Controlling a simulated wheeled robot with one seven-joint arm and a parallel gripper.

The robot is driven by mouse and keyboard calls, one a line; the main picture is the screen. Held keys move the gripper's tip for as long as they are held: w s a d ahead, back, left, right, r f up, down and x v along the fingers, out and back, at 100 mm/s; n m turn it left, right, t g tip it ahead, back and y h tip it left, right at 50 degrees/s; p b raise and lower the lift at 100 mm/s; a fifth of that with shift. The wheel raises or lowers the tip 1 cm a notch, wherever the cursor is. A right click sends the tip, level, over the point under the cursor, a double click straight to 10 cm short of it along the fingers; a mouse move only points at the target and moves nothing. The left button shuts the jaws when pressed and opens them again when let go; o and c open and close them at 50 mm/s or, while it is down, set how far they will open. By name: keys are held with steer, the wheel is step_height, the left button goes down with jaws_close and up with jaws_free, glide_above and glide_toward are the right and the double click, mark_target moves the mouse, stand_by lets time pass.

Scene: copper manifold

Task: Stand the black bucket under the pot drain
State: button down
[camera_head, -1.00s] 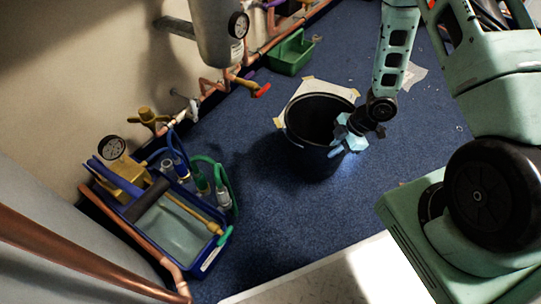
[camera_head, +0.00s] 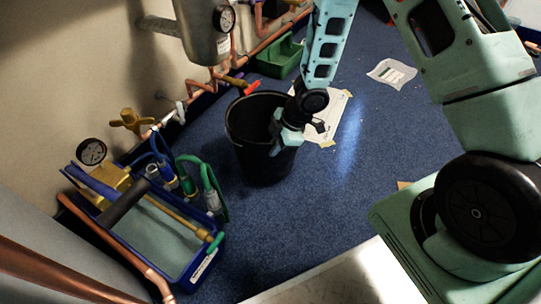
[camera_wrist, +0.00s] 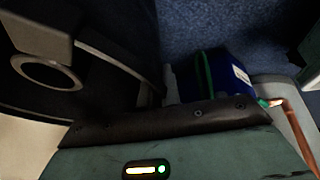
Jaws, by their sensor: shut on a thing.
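The black bucket (camera_head: 250,158) is upright in the head view, right of the blue tool tray and in front of the pot's drain. My gripper (camera_head: 278,138) is shut on its right rim. I cannot tell whether its base touches the floor. The grey metal pot (camera_head: 201,38) hangs by the wall with a gauge on it. Its copper drain with a red handle (camera_head: 248,87) ends just behind and above the bucket's far rim, not clearly over its opening. In the wrist view a gripper finger (camera_wrist: 45,62) shows close up against a dark surface, likely the bucket.
A blue tray (camera_head: 186,272) with hoses and tools stands left of the bucket. Copper pipes and a yellow valve (camera_head: 131,120) run along the wall. A green caddy (camera_head: 278,61) stands behind. A white taped sheet (camera_head: 328,122) lies right of the bucket; blue floor is clear in front.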

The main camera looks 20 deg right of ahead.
mark_target(266, 163)
steer(key=shift+w+a, duration=0.25)
steer(key=shift+a, duration=0.35)
steer(key=shift+f+b, duration=1.7)
steer(key=shift+b, duration=0.25)
steer(key=shift+f, duration=0.2)
steer(key=c, duration=1.6)
jaws_free()
